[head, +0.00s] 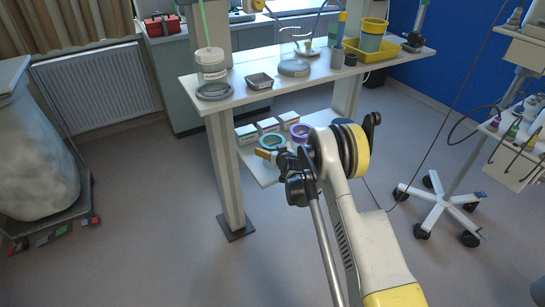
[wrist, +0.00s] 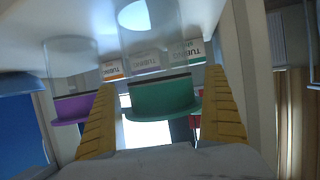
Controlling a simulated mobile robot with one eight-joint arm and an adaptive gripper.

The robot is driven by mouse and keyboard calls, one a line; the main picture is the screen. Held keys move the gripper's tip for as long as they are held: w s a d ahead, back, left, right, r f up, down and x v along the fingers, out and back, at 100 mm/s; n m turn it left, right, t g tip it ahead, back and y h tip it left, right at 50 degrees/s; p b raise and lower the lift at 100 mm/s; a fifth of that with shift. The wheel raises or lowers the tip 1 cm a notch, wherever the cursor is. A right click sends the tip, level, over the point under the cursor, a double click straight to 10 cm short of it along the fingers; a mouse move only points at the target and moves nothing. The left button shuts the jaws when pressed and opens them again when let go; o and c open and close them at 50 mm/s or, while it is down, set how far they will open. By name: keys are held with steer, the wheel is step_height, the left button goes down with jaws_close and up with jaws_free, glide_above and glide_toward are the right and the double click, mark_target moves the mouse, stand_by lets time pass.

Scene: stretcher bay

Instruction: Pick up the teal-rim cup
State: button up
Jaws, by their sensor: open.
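The teal-rim cup (head: 272,141) stands on the lower shelf, with its teal ring showing just beyond my gripper (head: 268,154). In the wrist view, which looks upside down, the clear cup with its teal band (wrist: 165,97) lies between the two yellow fingers of my gripper (wrist: 160,82). The fingers are spread, with visible space on both sides of the cup; I cannot tell how far ahead of the tips it is. My arm hides part of the shelf in the head view.
A purple-rim cup (head: 300,131) stands close by, and also shows in the wrist view (wrist: 78,107). Labelled boxes (head: 246,133) stand behind the cups. The upper shelf (head: 220,98) holds jars and dishes above. A post (head: 228,180) stands at the shelf's left; open floor lies in front.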

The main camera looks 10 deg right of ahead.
steer(key=shift+x, duration=0.95)
steer(key=c, duration=1.2)
